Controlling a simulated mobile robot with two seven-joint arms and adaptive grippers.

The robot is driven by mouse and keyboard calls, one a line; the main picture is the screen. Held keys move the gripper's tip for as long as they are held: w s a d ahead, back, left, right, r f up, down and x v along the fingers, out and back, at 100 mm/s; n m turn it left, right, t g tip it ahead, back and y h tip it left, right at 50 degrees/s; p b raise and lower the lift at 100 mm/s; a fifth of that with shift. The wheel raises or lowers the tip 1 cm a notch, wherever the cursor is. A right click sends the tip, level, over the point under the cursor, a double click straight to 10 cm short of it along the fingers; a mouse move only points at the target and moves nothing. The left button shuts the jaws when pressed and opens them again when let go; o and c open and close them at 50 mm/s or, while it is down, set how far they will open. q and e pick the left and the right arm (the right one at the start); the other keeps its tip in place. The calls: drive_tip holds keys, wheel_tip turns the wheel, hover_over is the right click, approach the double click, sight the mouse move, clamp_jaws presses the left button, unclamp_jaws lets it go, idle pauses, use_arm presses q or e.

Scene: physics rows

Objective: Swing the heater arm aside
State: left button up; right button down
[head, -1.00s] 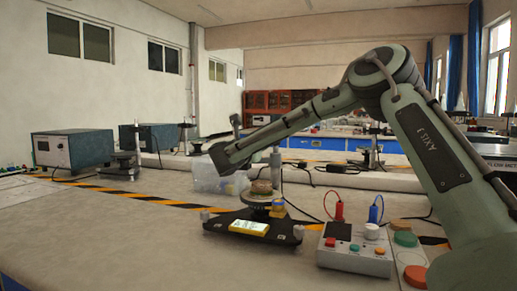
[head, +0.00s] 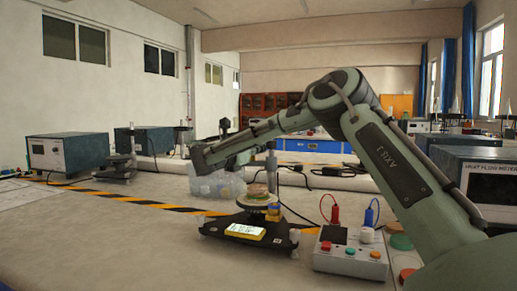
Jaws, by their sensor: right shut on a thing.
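The heating apparatus stands on a black three-footed base (head: 262,240) on the bench, with a round disc stack (head: 258,203) and a grey post (head: 272,170) behind it. My right gripper (head: 197,158) is up and to the left of the disc stack, with my arm reaching over from the right. It is shut on the heater arm, most of which my own gripper and arm links hide. A dark upright knob (head: 224,126) shows just above the gripper. My left gripper is not in view.
A control box (head: 350,255) with red and blue plugs stands right of the base. A clear plastic bin (head: 218,186) is behind the gripper. A teal instrument (head: 68,151) stands at the back left.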

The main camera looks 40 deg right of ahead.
drive_tip(key=c, duration=1.8)
unclamp_jaws()
drive_tip(key=shift+r, duration=0.1)
drive_tip(key=v, duration=1.2)
drive_tip(key=shift+w, duration=0.1)
